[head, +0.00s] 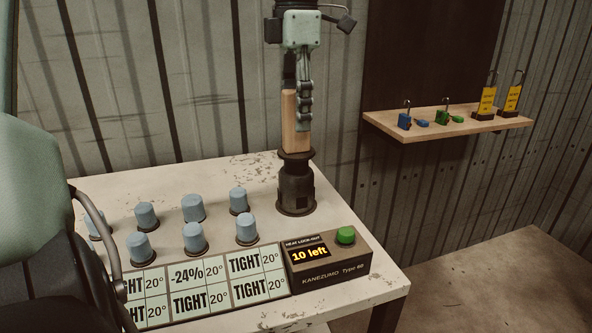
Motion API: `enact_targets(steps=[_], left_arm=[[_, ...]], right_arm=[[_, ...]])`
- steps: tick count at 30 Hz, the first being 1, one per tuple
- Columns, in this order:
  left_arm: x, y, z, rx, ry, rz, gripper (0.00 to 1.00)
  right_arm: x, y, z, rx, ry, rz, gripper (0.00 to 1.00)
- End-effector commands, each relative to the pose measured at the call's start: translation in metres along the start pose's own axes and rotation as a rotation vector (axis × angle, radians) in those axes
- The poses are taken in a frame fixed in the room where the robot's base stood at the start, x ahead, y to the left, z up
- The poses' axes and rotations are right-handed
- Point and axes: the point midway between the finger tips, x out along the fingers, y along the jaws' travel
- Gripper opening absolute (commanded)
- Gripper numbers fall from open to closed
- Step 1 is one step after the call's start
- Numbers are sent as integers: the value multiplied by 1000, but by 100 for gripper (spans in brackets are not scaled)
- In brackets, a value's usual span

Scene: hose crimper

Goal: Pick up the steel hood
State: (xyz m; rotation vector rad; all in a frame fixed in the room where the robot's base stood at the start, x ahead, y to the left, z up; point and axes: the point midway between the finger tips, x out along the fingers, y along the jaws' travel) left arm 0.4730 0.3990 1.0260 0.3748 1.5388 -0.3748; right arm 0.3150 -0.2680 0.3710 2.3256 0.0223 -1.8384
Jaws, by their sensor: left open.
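A dark steel piece (295,188), which looks like the steel hood, stands upright on the white worn table (250,172). It has a round flanged foot and a collar, and a pale wooden grip (291,138) rises from its top. My left gripper (300,118) points down from above at the wooden grip. Its near finger overlaps the grip's right side; the far finger is mostly hidden. The jaws are open, and I cannot tell whether a finger touches the wood. My right gripper is not in view.
Several blue-capped pegs (193,208) stand left of the steel piece. In front are a label panel (200,290) reading "TIGHT" and "20°" and a box (330,268) showing "10 left" with a green button (346,235). A wall shelf (450,124) at right holds padlocks and tags.

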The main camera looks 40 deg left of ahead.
Motion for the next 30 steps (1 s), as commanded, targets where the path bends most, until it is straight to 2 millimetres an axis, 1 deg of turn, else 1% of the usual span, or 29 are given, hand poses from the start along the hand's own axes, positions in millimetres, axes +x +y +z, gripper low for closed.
enact_targets(steps=[1,4,7,12,14,24,25,30], left_arm=[[8,0,0,2,2,-3,50],[17,0,0,1,0,-1,50],[20,0,0,1,0,-1,50],[20,0,0,0,0,0,50],[20,0,0,0,0,0,44],[20,0,0,1,-1,0,2],[20,0,0,1,-1,0,0],[20,0,0,1,-1,0,0]], right_arm=[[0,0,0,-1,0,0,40],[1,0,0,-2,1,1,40],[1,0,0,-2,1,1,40],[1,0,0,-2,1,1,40],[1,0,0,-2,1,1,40],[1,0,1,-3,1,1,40],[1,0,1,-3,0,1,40],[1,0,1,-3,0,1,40]])
